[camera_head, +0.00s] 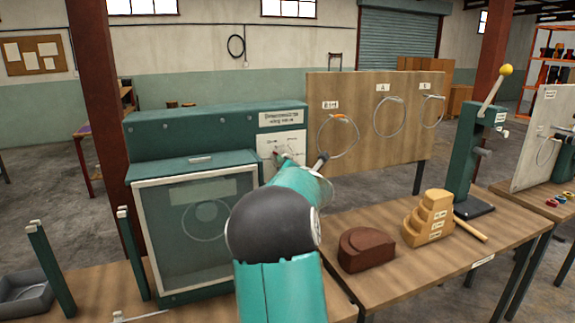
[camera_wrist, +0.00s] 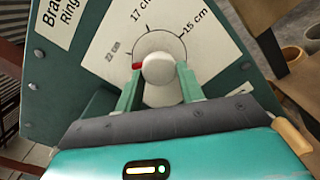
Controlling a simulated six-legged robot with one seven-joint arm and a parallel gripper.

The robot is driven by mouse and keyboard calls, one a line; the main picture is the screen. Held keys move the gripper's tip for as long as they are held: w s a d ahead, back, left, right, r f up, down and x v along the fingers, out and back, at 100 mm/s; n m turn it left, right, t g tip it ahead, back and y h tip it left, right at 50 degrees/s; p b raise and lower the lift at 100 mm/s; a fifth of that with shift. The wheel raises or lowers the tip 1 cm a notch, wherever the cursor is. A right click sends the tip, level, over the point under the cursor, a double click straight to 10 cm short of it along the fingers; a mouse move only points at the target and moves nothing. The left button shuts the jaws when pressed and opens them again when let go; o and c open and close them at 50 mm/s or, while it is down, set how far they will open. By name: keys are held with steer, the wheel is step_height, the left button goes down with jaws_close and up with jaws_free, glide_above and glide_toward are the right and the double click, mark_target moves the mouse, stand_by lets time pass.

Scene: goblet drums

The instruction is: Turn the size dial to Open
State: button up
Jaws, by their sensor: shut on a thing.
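The size dial (camera_wrist: 160,72) is a round white knob on a white label plate, seen in the wrist view. The plate reads 22 cm, 17 cm and 15 cm around a black arc; no Open mark is readable. A red pointer (camera_wrist: 137,66) sticks out at the knob's left, just below the 22 cm mark. My gripper (camera_wrist: 159,77) is shut on the knob, one green finger on each side. In the head view the plate (camera_head: 292,138) is on the green machine (camera_head: 200,130), and my arm hides most of the dial.
A clear-fronted door (camera_head: 165,235) is left of my arm. A brown block (camera_head: 366,250), a stepped wooden block (camera_head: 430,216) and a lever press (camera_head: 475,160) stand on the bench to the right. A board with wire rings (camera_head: 360,155) rises behind the bench.

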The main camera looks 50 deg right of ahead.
steer(key=shift+s+d+f+n, duration=0.1)
steer(key=shift+n, duration=3.5)
steer(key=o, duration=1)
steer(key=shift+s, duration=0.1)
steer(key=v, duration=1.3)
steer(key=shift+s+a, duration=0.2)
